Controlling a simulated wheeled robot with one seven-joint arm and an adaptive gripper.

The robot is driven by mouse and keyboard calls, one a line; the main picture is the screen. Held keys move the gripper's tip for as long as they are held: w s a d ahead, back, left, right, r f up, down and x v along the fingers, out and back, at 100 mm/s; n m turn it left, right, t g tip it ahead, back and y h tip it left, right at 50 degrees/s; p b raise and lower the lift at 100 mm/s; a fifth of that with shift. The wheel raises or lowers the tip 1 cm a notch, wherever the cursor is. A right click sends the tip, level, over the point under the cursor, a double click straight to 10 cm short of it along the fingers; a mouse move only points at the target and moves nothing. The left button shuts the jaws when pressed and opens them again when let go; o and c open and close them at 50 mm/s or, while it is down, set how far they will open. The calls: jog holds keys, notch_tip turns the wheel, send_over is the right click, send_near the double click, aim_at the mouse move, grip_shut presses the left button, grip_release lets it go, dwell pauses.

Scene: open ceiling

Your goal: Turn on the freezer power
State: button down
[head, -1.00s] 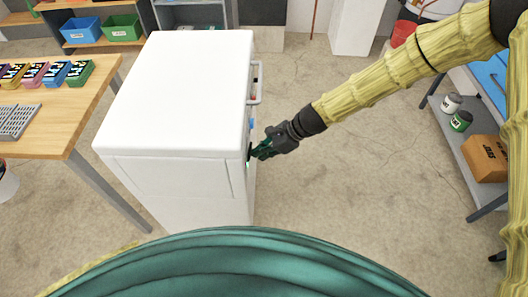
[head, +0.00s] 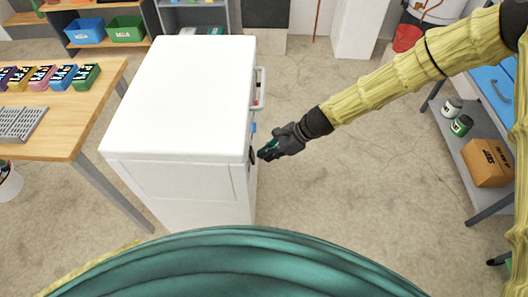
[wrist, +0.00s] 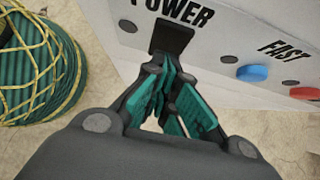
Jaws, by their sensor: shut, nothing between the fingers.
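The white freezer (head: 180,95) stands left of my arm, with its control side facing right. My gripper (head: 264,154) is beside that side, near its front corner. In the wrist view, my gripper (wrist: 172,72) is shut and empty, its green-padded fingertips just below the black power switch (wrist: 173,37) under the word POWER. The tips partly overlap the switch's lower edge in the picture; I cannot tell whether they touch it. A blue button (wrist: 252,73) near the word FAST and a red button (wrist: 305,93) lie to the right on the same panel.
A handle (head: 260,88) sticks out from the freezer's right side. A wooden table (head: 75,125) stands close at left. A workbench shelf with a cardboard box (head: 487,163) is at right. The floor between freezer and bench is clear.

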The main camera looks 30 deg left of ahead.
jog(key=v, duration=1.2)
jog(key=shift+d+f, duration=0.3)
jog(key=s+d+f+n+t+h, duration=0.1)
jog(key=s+d+f+n+h, duration=0.15)
jog(key=s+d+f, duration=0.55)
jog(key=s+d+f+n+t+h, duration=0.1)
jog(key=s+d+f+n+h, duration=0.2)
jog(key=d+f, duration=0.9)
jog(key=s+d+f+n+t+h, duration=0.1)
jog(key=s+d+n, duration=0.6)
jog(key=s+d, duration=0.9)
notch_tip(320, 180, down, 2)
jog(key=shift+s+d+f+h, duration=0.2)
jog(key=shift+s+d+h, duration=0.25)
jog(key=shift+d, duration=0.65)
